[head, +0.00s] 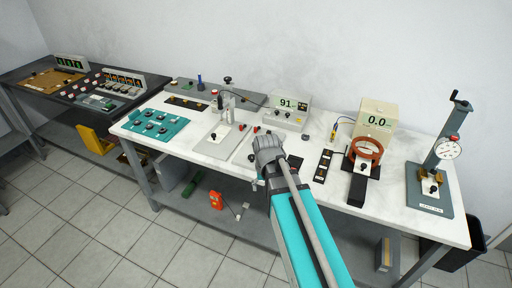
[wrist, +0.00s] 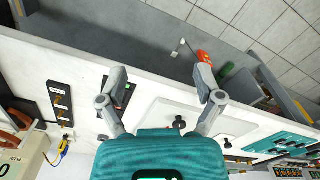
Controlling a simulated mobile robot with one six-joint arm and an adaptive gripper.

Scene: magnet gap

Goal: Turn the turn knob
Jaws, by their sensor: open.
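My gripper (head: 267,148) is over the front middle of the white bench in the head view. In the wrist view my gripper (wrist: 160,86) has its two fingers spread wide with nothing between the tips. A black knob (wrist: 180,122) stands on a pale plate (wrist: 162,108), nearer the right finger and apart from it. A second black knob (wrist: 225,142) is farther right. In the head view one dark knob (head: 214,137) shows on a light plate, and another dark knob (head: 251,157) sits just left of my gripper. I cannot tell which is the turn knob.
A meter box (head: 290,112) reads about 91 behind my gripper. A teal panel (head: 155,127) with knobs lies left. A coil stand (head: 365,152) and a dial-gauge stand (head: 441,165) are to the right. The bench's front edge (head: 205,160) is close.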

